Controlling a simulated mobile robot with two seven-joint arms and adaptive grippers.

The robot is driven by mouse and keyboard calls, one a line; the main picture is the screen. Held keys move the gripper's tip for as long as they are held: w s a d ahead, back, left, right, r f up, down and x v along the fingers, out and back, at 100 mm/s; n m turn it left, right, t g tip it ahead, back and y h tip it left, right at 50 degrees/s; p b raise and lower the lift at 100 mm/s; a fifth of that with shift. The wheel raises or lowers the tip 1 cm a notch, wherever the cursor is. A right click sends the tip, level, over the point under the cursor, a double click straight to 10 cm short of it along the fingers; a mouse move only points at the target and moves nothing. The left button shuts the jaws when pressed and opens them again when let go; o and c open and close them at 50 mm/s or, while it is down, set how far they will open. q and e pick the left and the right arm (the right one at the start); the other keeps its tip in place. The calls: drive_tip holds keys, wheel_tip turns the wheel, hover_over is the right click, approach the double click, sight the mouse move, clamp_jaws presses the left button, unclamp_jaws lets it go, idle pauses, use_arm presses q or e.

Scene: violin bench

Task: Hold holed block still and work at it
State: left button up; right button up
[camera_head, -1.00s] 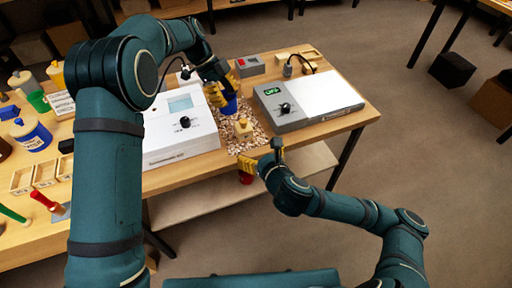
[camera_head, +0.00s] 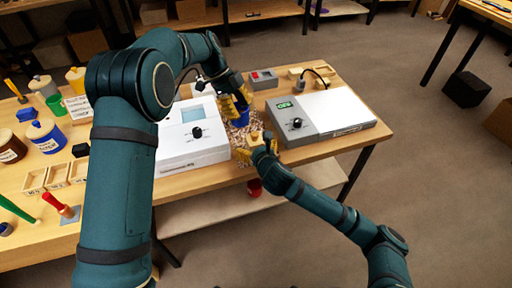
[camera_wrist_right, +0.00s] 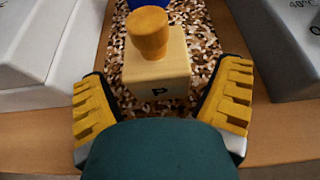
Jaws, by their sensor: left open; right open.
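The holed block (camera_wrist_right: 157,75) is a pale wooden cube with a dark mark on its front and an orange-brown wooden piece (camera_wrist_right: 149,32) standing on top. It sits on a speckled brown mat. In the head view the block (camera_head: 255,137) shows partly behind my right gripper (camera_head: 257,151). In the right wrist view my right gripper (camera_wrist_right: 165,82) is open, one yellow finger on each side of the block, apart from it. My left gripper (camera_head: 238,102) is open, beside a blue object (camera_head: 240,117) behind the block. The block's hole is hidden.
A white box with a dial (camera_head: 193,142) stands left of the mat. A grey device with a green display (camera_head: 300,120) and white plate stands right. A red cup (camera_head: 254,187) is below the table's front edge. Jars and small trays fill the left table.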

drive_tip(key=c, duration=1.3)
drive_tip(key=o, duration=1.3)
